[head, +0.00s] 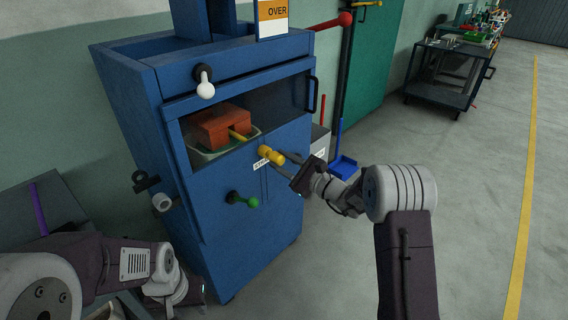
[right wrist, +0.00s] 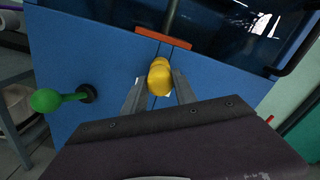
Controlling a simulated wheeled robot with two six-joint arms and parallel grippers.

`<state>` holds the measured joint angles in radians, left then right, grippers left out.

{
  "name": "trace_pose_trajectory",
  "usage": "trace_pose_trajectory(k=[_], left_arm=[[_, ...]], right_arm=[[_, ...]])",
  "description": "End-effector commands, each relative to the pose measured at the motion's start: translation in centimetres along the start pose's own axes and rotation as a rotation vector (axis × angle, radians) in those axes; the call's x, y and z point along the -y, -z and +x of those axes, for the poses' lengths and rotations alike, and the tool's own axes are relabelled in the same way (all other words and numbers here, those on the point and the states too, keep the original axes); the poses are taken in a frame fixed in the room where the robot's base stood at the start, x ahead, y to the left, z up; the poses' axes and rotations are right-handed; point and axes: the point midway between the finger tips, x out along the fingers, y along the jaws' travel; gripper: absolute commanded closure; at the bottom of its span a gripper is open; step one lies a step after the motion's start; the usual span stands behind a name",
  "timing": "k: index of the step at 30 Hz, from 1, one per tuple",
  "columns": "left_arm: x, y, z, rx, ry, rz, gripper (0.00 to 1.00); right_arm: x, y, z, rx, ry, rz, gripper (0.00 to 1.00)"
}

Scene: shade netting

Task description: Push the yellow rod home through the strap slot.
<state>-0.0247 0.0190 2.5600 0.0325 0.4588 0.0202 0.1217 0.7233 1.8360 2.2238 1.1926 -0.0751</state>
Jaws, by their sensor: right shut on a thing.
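The yellow rod (head: 271,156) shows its knobbed end at the front of the blue cabinet, just above a small white label. A yellow length (head: 239,134) also shows at the orange-brown block inside the opening; how the two connect is hidden. My right gripper (head: 279,161) is shut on the knobbed end. In the right wrist view the yellow knob (right wrist: 159,77) sits between the two fingers, in front of a dark vertical seam. The strap slot itself is not clearly visible. My left gripper (head: 190,291) is low at the left, apart from the cabinet front, its jaws unclear.
The blue cabinet (head: 225,226) has a green knob (head: 245,200) below the rod and a white-knobbed lever (head: 205,85) above. The block (head: 213,127) lies in a shallow tray (head: 204,155) in the opening. Open floor lies to the right.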

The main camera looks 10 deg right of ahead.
Motion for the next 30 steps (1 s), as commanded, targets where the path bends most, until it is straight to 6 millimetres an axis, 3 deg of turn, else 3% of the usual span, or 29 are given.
trace_pose_trajectory(k=[26, 27, 30], left_arm=[[0.0, -0.1, 0.7, 0.0, 0.0, 0.0, 0.64], [0.0, -0.1, 0.7, 0.0, 0.0, 0.0, 0.64], [0.0, -0.1, 0.6, 0.0, 0.0, 0.0, 0.64]], right_arm=[[0.0, 0.0, 1.4, 0.005, 0.002, -0.001, 1.0], [0.1, 0.0, 1.5, 0.005, 0.002, 0.0, 0.64], [0.1, -0.1, 1.5, 0.004, 0.002, 0.0, 0.41]])
